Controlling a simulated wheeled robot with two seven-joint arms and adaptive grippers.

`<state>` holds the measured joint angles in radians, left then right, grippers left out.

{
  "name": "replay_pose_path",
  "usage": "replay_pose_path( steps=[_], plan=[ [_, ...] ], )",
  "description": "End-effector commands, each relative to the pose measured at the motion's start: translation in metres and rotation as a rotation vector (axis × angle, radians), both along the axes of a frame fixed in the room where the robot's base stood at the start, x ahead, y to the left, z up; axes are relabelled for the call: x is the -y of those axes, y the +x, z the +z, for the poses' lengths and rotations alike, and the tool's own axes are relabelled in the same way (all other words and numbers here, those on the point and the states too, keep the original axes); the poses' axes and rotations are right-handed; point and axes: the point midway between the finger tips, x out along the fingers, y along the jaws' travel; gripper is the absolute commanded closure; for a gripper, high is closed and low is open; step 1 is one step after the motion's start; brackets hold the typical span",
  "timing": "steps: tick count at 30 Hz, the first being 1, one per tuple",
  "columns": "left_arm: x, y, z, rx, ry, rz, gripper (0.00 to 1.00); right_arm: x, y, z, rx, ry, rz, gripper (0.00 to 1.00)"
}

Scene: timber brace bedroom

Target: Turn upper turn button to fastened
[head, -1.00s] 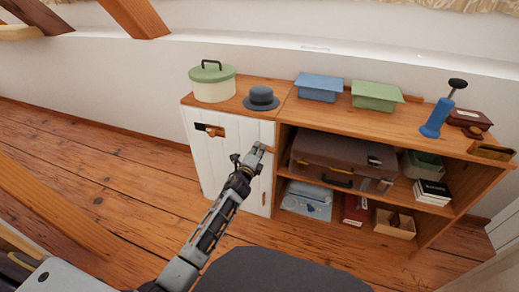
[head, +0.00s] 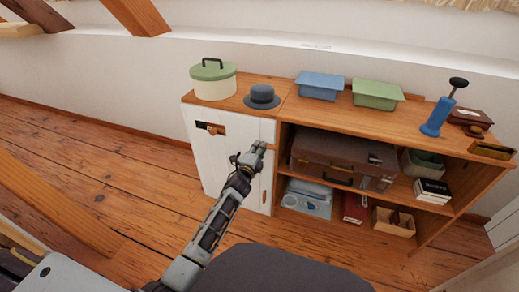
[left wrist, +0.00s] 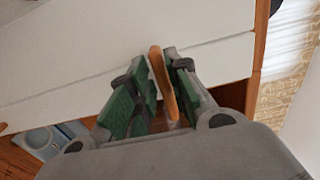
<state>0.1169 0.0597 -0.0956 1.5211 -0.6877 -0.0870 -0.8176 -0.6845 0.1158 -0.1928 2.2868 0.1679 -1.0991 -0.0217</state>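The upper turn button (left wrist: 162,84) is a slim wooden bar. In the left wrist view it stands between the two fingers of my left gripper (left wrist: 160,82), with the green pads close against it on both sides. In the head view my left gripper (head: 256,152) is at the upper right edge of the white cabinet door (head: 233,178) and hides most of the button. The white door planks also show behind the fingers in the left wrist view (left wrist: 90,68). My right gripper is not in view.
The door belongs to a low wooden cabinet (head: 390,119). A blue hat (head: 262,97) and a green-lidded pot (head: 214,82) stand on top, above the door. Open shelves to the right hold a brown case (head: 330,160) and boxes.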

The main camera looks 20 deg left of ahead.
Motion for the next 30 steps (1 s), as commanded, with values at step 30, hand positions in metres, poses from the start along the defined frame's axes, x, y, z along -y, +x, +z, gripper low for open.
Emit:
replay_pose_path(
  steps=[30],
  plan=[
    [0.000, -0.035, 0.000, 0.001, 0.000, -0.002, 0.67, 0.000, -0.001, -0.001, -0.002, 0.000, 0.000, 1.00]
  ],
)
